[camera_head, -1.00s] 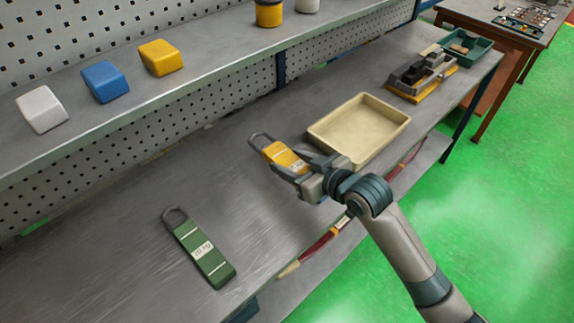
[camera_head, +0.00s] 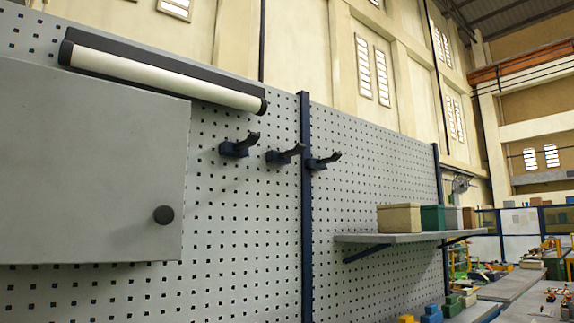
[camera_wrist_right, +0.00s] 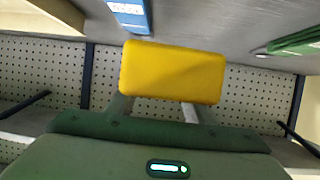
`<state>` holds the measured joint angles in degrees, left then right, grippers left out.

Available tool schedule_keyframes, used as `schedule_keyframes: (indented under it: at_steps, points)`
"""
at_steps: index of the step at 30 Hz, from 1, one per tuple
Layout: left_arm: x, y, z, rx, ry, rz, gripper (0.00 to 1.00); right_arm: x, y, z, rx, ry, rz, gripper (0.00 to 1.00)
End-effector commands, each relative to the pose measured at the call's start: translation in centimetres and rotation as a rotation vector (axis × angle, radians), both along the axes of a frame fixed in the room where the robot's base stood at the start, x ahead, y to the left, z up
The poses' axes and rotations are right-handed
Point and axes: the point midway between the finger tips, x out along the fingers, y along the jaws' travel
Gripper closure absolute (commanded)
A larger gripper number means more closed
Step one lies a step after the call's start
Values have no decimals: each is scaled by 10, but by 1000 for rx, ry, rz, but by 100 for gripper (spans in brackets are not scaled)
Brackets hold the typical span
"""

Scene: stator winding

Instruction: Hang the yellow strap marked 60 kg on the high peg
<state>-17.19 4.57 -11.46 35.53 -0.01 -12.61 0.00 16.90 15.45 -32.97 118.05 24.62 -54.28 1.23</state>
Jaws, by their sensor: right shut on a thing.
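The yellow strap (camera_wrist_right: 170,72) shows in the right wrist view as a plain yellow block end. Its marking and its loop are not seen there. My right gripper (camera_wrist_right: 157,106) is shut on it, with one finger at each side. In the head view three dark hook pegs stick out of the grey pegboard: a left one (camera_head: 238,147), a middle one (camera_head: 287,155) and a right one (camera_head: 323,161). All three look empty and sit at about the same level. My right gripper and the strap are outside the head view. My left gripper is in no view.
A grey cabinet (camera_head: 90,165) with a round knob and a long lamp (camera_head: 160,75) are left of the pegs. A shelf (camera_head: 400,237) with several boxes is at right. In the wrist view a blue labelled thing (camera_wrist_right: 130,16) and a green one (camera_wrist_right: 292,42) lie on a grey surface.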

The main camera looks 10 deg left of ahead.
Motion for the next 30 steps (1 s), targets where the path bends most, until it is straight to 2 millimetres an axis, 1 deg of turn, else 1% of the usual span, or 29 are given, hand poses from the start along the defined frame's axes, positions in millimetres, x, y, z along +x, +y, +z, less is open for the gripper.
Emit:
schedule_keyframes:
  at_steps: [8, 11, 14, 17, 20, 25, 27, 30]
  points:
    - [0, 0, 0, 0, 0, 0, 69, 1, -1, 3, 2, -3, -4, 87]
    - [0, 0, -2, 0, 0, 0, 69, 5, -6, 9, 3, -4, -19, 87]
    - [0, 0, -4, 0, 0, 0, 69, 11, -17, 20, 2, -8, -50, 87]
    - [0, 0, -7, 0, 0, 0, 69, 19, -34, 37, 3, -8, -102, 87]
    - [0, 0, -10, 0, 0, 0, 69, 27, -58, 61, 4, -12, -180, 87]
    - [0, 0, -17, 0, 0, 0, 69, 36, -109, 107, 5, -13, -354, 87]
    - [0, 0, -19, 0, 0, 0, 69, 36, -131, 126, 6, -12, -433, 87]
    - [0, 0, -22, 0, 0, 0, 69, 32, -160, 149, 5, -11, -540, 87]
